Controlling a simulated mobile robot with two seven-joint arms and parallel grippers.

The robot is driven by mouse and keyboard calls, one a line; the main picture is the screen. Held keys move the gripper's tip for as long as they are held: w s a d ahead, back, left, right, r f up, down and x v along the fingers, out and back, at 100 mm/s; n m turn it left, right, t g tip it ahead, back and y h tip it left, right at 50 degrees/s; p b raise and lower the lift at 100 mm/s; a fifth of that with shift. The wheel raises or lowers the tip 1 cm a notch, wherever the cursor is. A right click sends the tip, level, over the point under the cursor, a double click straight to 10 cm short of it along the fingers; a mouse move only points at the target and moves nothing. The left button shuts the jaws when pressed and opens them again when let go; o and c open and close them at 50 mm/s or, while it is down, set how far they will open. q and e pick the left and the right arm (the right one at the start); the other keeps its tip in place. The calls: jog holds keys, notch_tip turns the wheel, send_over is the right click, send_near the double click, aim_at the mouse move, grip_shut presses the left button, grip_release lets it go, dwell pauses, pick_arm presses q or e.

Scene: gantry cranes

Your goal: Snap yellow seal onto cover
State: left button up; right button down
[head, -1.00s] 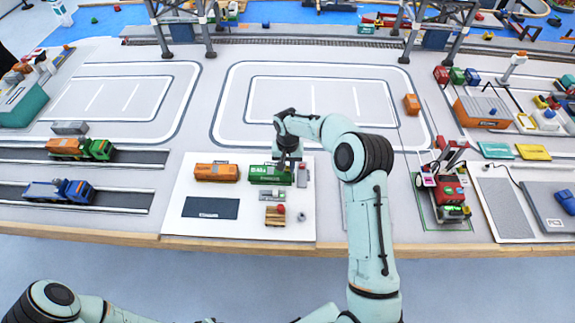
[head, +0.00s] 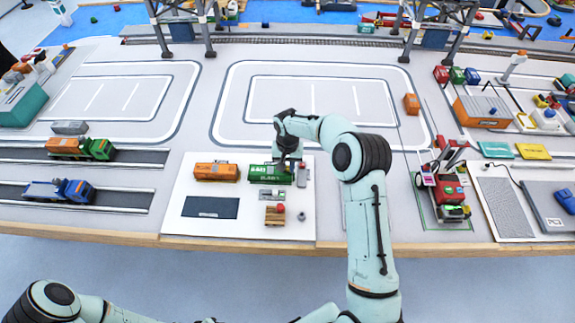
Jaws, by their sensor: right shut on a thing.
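My right gripper (head: 287,163) points down at the right part of the green container (head: 268,175) on the white mat (head: 180,222). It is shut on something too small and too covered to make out. The fingertips are at or just above the container's top; I cannot tell whether they touch it. The yellow seal cannot be picked out, and I cannot tell which part is the cover. My left arm shows at the bottom left, but its gripper is out of view.
On the mat are an orange container (head: 216,172), a dark plate (head: 210,207), a grey part (head: 272,195) and a wooden block with a red knob (head: 274,215). A small red-and-green vehicle (head: 452,197) stands to the right. The mat's front left is clear.

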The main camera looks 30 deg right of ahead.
jog(key=shift+f, duration=0.15)
jog(key=shift+c, duration=2.4)
grip_release()
jog(key=shift+r+p, duration=0.95)
jog(key=shift+r, duration=2.55)
pick_arm(q)
jog(key=w+r, duration=0.2)
jog(key=w, duration=0.1)
jog(key=shift+r, duration=0.25)
jog(key=shift+s, duration=0.15)
